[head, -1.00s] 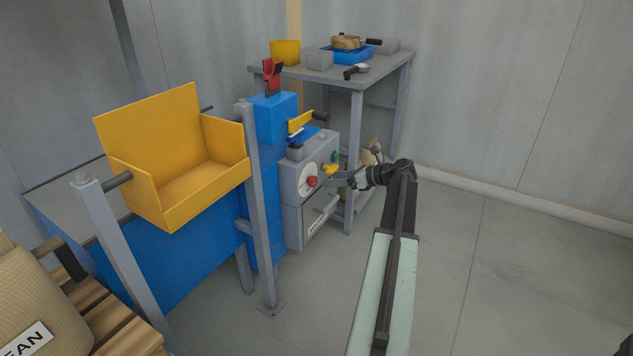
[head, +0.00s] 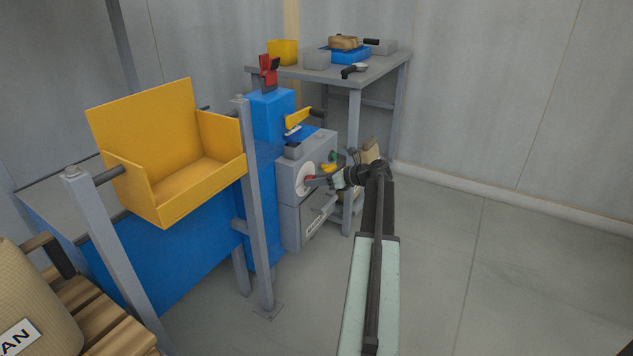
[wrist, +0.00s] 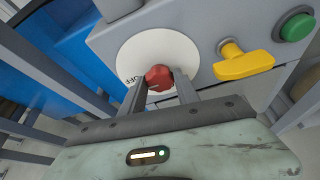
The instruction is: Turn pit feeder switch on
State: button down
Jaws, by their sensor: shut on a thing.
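The red rotary switch knob (wrist: 159,78) sits on a round white dial plate (wrist: 128,57) on the front of the grey control box (head: 288,180). "OFF" lettering shows on the dial near the knob's left side in the wrist view. My gripper (wrist: 162,88) has one finger on each side of the red knob and is shut on it. In the head view, my gripper (head: 316,181) reaches the box from the right, and the knob is mostly hidden there.
A yellow handle (wrist: 245,62) and a green button (wrist: 294,26) are right of the dial. A yellow tray (head: 180,160) and blue machine (head: 270,130) stand left. A grey table (head: 385,72) with containers is behind. Floor at right is clear.

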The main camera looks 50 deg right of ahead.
jog(key=shift+a, duration=0.1)
jog(key=shift+s+a+f+n+t+h+b, duration=0.15)
jog(key=shift+n+t+h+b, duration=0.5)
jog(key=shift+n+h+b, duration=1.05)
jog(key=shift+w+a+f+n+t+h+b, duration=0.15)
jog(key=shift+n+t+h+b, duration=0.7)
jog(key=shift+n, duration=1.8)
jog(key=shift+s+a+f+n+t+h+b, duration=0.15)
jog(key=shift+n+t+h+b, duration=0.5)
jog(key=shift+n+b, duration=1.2)
jog(key=shift+r+n, duration=0.1)
jog(key=shift+n, duration=0.4)
jog(key=c, duration=0.9)
grip_release()
jog(key=shift+s+d, duration=0.1)
